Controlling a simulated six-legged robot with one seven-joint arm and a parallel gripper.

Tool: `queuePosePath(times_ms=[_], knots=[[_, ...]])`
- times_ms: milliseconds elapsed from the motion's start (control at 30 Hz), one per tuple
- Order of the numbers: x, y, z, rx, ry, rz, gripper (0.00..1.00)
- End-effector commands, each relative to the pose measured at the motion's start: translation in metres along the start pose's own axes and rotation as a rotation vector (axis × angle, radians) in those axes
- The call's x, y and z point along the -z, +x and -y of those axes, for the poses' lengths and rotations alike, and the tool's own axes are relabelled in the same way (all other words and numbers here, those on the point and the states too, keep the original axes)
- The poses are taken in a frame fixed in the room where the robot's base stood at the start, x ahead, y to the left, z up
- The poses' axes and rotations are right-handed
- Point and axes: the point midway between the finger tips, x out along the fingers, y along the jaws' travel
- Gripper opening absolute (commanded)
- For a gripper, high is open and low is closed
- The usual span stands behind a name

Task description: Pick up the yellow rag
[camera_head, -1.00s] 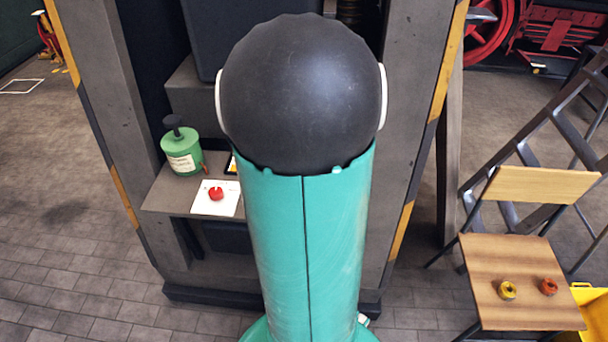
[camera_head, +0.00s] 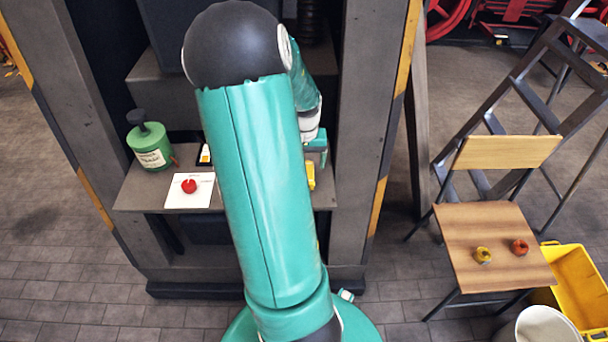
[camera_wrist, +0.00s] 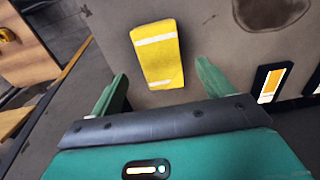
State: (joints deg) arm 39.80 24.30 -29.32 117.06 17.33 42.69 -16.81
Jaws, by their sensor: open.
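The yellow rag (camera_wrist: 158,56) lies flat on the grey metal shelf and has pale stripes across it. In the wrist view it sits just beyond and between the fingertips of my gripper (camera_wrist: 160,78), which is open with nothing between its fingers. In the head view a narrow yellow strip of the rag (camera_head: 310,176) shows on the shelf (camera_head: 135,196), right of my arm. The gripper (camera_head: 316,143) is only partly visible there, above and behind the rag. My arm hides the middle of the shelf.
A green can (camera_head: 150,147) and a white card with a red knob (camera_head: 189,187) stand on the shelf's left. Machine posts (camera_head: 372,130) flank the shelf. At right are a wooden chair (camera_head: 497,230) holding two small valve-like items, a ladder (camera_head: 530,95), a yellow crate (camera_head: 572,275) and a pale bucket (camera_head: 540,325).

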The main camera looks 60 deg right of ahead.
Motion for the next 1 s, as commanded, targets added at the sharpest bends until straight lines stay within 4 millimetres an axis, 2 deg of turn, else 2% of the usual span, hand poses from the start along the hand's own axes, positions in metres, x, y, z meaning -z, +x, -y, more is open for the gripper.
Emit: queuePosePath(times_ms=[100, 233, 533, 767, 800, 1000], knots=[[-0.002, 0.02, 0.001, -0.001, 0.002, 0.005, 0.8], [-0.002, 0.037, 0.001, -0.001, 0.002, 0.004, 0.8], [-0.002, 0.043, 0.001, 0.0, 0.0, 0.001, 0.8], [-0.002, 0.043, 0.001, 0.0, 0.0, 0.001, 0.35], [-0.002, 0.043, 0.001, 0.0, 0.0, 0.001, 0.32], [-0.002, 0.042, 0.001, 0.0, 0.0, 0.001, 0.31]])
